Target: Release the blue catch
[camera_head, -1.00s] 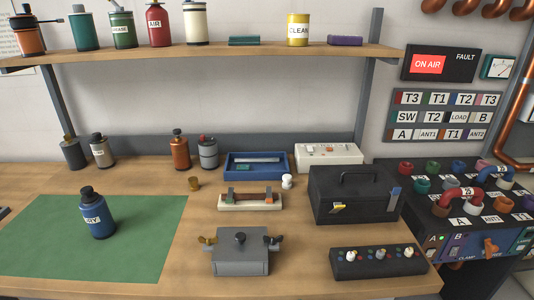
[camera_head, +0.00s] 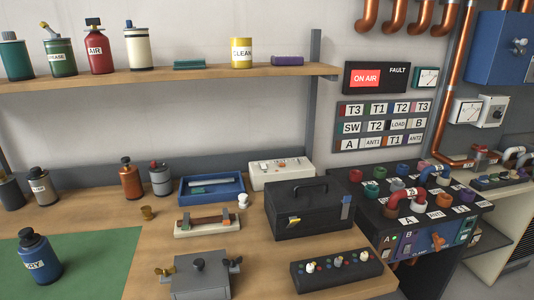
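No part is plainly labelled as the blue catch. A black toolbox (camera_head: 312,211) with a top handle stands on the bench and has a flat blue piece (camera_head: 346,207) upright at its right front corner. A yellow and white piece (camera_head: 293,222) is on its front. The rack unit at the right has a blue front panel (camera_head: 409,246) with an orange handle (camera_head: 437,241) and small labels, one seeming to read CLAMP. Blue fittings are too small to tell apart there. Neither of my grippers is in view.
A black knob box (camera_head: 336,267) and grey box (camera_head: 199,276) stand at the bench front. A blue cabinet (camera_head: 498,47) hangs upper right. Open floor shows at lower right.

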